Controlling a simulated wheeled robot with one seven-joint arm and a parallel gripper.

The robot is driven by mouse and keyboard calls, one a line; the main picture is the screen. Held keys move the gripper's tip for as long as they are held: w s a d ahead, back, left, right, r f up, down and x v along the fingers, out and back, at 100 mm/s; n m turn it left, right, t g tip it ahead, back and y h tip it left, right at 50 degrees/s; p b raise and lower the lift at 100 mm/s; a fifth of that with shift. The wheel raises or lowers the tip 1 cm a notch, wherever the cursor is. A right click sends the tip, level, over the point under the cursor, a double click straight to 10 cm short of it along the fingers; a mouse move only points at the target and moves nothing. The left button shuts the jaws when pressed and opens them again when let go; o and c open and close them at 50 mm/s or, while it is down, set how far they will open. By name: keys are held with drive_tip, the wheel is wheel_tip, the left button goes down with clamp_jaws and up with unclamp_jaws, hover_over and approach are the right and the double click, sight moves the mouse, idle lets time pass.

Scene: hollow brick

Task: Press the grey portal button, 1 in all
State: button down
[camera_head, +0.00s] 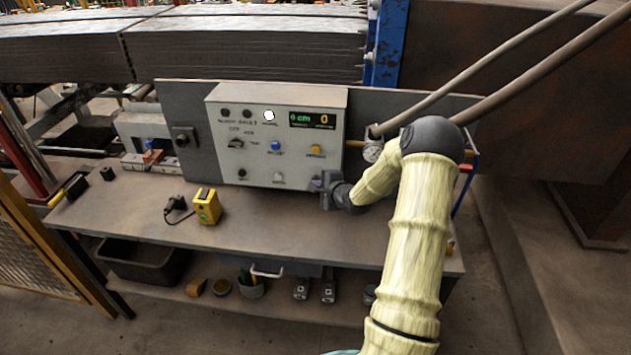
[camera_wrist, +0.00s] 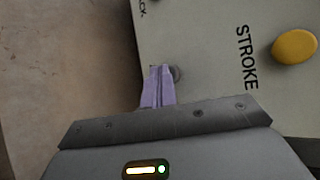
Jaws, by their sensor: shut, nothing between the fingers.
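The control box (camera_head: 265,130) stands on the workbench with several buttons and lamps on its front. My gripper (camera_head: 318,184) is shut and empty at the box's lower right corner, below the yellow button (camera_head: 316,149). In the wrist view, my purple fingertips (camera_wrist: 155,70) lie over the panel's lower edge. A small round grey button (camera_wrist: 175,74) shows just beside the tips, partly hidden by them. Its label is not visible, and I cannot tell whether the tips touch it. Another pale grey button (camera_head: 278,177) sits further left on the box's bottom row; its label is too small to read.
The yellow button (camera_wrist: 295,46) marked STROKE is close to my fingers. A blue button (camera_head: 276,146) is further left. A yellow device (camera_head: 207,206) stands on the workbench (camera_head: 120,215). A pressure gauge (camera_head: 373,150) and pipes are right of the box, near my arm.

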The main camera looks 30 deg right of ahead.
drive_tip(key=shift+s+a, duration=0.4)
drive_tip(key=shift+s, duration=0.3)
drive_tip(key=shift+s, duration=0.1)
drive_tip(key=s+a, duration=0.1)
drive_tip(key=s, duration=0.1)
drive_tip(key=s+a, duration=0.1)
drive_tip(key=s, duration=0.1)
drive_tip(key=shift+a, duration=0.4)
idle(0.6)
drive_tip(key=s+a+r+n+g, duration=0.4)
drive_tip(key=s+a+n, duration=0.4)
drive_tip(key=s+n, duration=0.2)
drive_tip(key=s+a+r+n+g+h, duration=0.1)
drive_tip(key=s+a+r+n+g, duration=0.4)
drive_tip(key=s+a+n, duration=0.4)
drive_tip(key=s+n+g, duration=0.1)
drive_tip(key=s, duration=0.4)
drive_tip(key=shift+s+a+r+n, duration=0.25)
drive_tip(key=shift+s+r+n, duration=0.05)
drive_tip(key=shift+s, duration=0.1)
